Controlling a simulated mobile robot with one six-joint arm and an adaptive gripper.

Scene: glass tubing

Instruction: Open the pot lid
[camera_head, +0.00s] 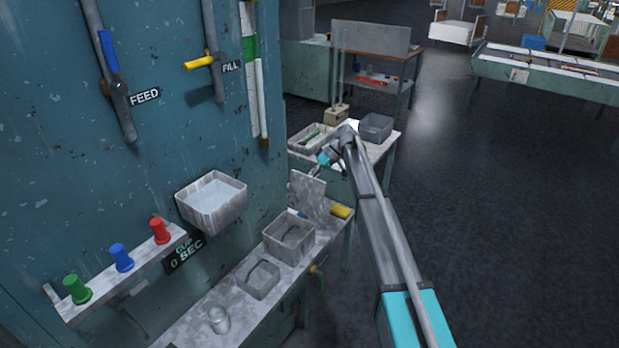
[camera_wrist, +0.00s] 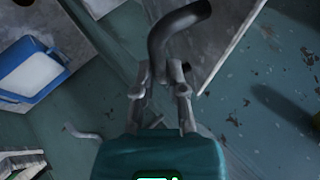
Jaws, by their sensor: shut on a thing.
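My gripper (camera_wrist: 161,78) is shut on a dark, bent handle (camera_wrist: 172,32) in the wrist view. The handle appears joined to a flat grey plate (camera_wrist: 222,32), which looks like the pot lid. In the head view my gripper (camera_head: 317,170) is at the top of a grey plate (camera_head: 308,194), which stands steeply tilted at the far end of the bench. The pot opening beneath the plate is hard to make out. The wrist view also shows a blue-rimmed vessel (camera_wrist: 42,91) with a pale inside at left.
The teal machine wall (camera_head: 130,190) rises at left. A side table (camera_head: 382,146) with bins stands behind. Open floor (camera_head: 500,220) lies at right.

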